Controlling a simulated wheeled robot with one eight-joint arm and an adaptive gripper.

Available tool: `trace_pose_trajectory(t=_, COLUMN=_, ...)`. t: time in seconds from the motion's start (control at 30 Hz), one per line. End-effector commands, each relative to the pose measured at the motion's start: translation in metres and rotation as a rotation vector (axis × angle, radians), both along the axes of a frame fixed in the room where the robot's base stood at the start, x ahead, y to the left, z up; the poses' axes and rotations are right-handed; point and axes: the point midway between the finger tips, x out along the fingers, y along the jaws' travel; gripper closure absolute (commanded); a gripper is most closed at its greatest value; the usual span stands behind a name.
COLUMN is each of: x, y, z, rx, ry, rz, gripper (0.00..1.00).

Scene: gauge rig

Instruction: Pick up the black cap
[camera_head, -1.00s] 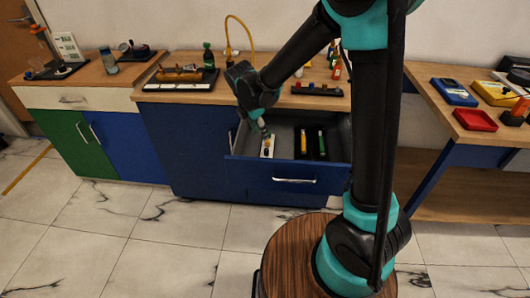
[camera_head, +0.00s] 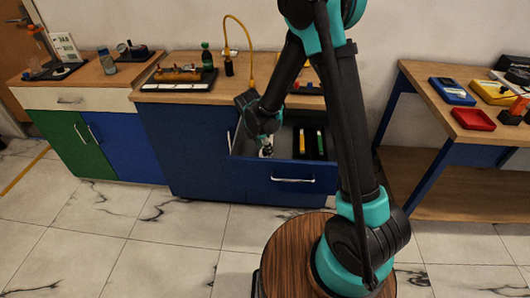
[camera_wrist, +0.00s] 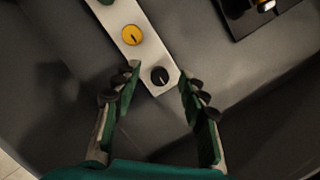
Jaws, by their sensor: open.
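The black cap (camera_wrist: 160,76) is a round black knob with a pale mark. It sits at the near end of a light strip (camera_wrist: 148,47) in the open drawer (camera_head: 292,179). My gripper (camera_wrist: 160,88) is open, with one finger on each side of the strip's end and the black cap between and just beyond the tips. No contact with the cap shows. In the head view my gripper (camera_head: 265,151) is lowered into the left part of the drawer, and the cap is too small to make out there.
A yellow cap (camera_wrist: 132,35) sits farther along the same strip. A black tray (camera_head: 309,144) with yellow and green items lies in the drawer's right part. The drawer floor (camera_wrist: 60,80) left of the strip is clear. The drawer's walls surround my gripper.

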Motion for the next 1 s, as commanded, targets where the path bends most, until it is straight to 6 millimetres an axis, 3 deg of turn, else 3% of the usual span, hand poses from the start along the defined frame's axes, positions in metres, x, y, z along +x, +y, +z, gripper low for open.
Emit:
trace_pose_trajectory(t=0.23, x=0.0, y=-0.0004, z=-0.0013, rx=0.0, ry=0.0, rz=0.0, gripper=0.58)
trace_pose_trajectory(t=0.53, x=0.0, y=-0.0003, z=-0.0011, rx=0.0, ry=0.0, rz=0.0, gripper=0.95)
trace_pose_trajectory(t=1.0, x=0.0003, y=0.0, z=0.0047, rx=0.0, ry=0.0, rz=0.0, gripper=0.96)
